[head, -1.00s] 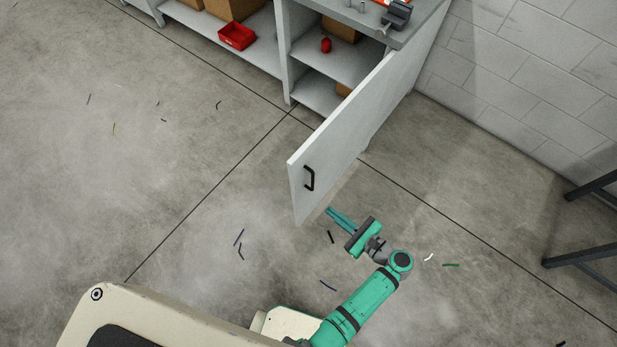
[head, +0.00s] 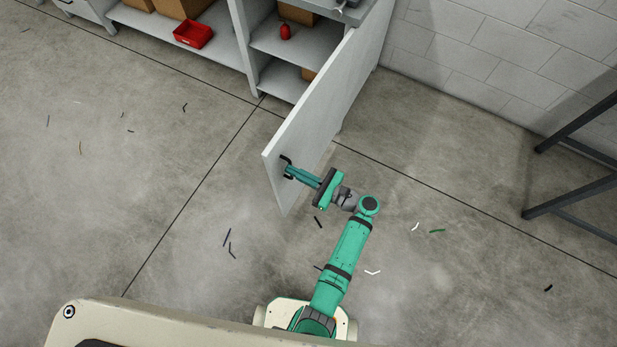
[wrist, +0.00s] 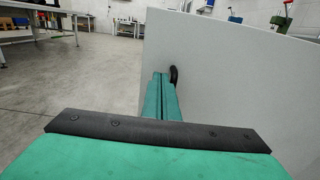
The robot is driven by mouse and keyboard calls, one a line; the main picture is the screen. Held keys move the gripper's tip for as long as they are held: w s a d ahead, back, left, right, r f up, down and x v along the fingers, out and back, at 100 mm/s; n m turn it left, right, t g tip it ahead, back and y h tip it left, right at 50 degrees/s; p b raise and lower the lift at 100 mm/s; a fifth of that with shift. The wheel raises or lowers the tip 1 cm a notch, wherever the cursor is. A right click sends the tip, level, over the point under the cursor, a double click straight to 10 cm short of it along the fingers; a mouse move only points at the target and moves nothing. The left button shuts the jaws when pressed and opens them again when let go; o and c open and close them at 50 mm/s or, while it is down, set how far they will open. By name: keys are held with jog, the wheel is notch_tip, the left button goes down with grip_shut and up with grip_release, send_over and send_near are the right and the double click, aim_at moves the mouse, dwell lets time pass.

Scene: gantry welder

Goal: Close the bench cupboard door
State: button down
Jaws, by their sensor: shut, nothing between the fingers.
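The bench cupboard door (head: 318,120) stands wide open, swung out from the grey bench toward me. Its black handle (head: 284,160) is near the free edge, partly hidden behind my fingers. My gripper (head: 288,171) is shut and empty, with its fingertips at the handle, on the door's near right face. In the wrist view the closed fingers (wrist: 161,90) point along the door panel (wrist: 235,80), and the handle (wrist: 173,76) shows just beyond the tips. I cannot tell whether the tips touch the handle or the door.
The open cupboard shelf (head: 290,42) holds a red item (head: 285,31) and cardboard boxes. A red bin (head: 193,34) sits on the shelf to the left. A block wall (head: 480,50) and a dark metal frame (head: 575,200) stand at right. The floor around the door is clear except for thin scraps.

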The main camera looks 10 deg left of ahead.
aim_at(277, 163)
jog(key=shift+x, duration=1.7)
